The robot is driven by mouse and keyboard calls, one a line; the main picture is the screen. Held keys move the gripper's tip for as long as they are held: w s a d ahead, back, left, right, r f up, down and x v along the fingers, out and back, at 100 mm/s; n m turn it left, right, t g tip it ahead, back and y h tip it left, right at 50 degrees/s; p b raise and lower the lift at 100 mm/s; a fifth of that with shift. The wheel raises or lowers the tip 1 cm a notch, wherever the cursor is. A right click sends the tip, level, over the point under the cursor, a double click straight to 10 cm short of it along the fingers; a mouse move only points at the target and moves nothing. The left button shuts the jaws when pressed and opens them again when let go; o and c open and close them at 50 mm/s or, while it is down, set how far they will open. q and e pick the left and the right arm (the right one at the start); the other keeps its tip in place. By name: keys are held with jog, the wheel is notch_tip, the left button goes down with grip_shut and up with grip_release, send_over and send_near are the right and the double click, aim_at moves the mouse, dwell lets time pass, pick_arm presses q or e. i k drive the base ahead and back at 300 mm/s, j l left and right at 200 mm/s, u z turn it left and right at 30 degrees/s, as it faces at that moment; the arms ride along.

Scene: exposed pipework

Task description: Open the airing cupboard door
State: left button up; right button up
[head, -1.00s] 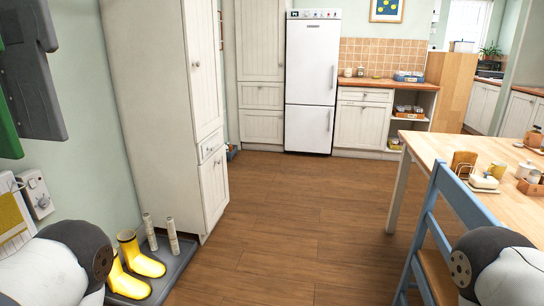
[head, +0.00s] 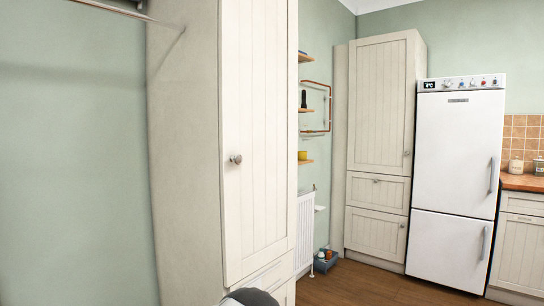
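A tall cream cupboard stands close in front of me, with its plain side facing left. Its tall panelled door (head: 258,130) looks shut and has a round knob (head: 236,159) near its left edge. A second tall cream cupboard stands at the back beside the fridge; its upper door (head: 379,105) is also shut, with a small knob at the lower right and drawers below. No label shows which one is the airing cupboard. Neither of my grippers is in view; only a dark, rounded part of my arm shows at the bottom edge.
A white fridge-freezer (head: 458,180) stands at the back right, beside a wooden worktop (head: 522,182). Between the cupboards are small wall shelves (head: 306,110), a copper pipe (head: 330,105) and a white radiator (head: 305,228). Wooden floor (head: 375,284) is clear at the lower right.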

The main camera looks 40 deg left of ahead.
aim_at(258, 52)
jog(key=i+l+u, duration=0.1)
jog(key=i+u, duration=0.3)
jog(key=i+l+u, duration=0.2)
jog(key=i+u, duration=0.2)
jog(key=i+l+u, duration=0.75)
jog(key=k+j, duration=0.1)
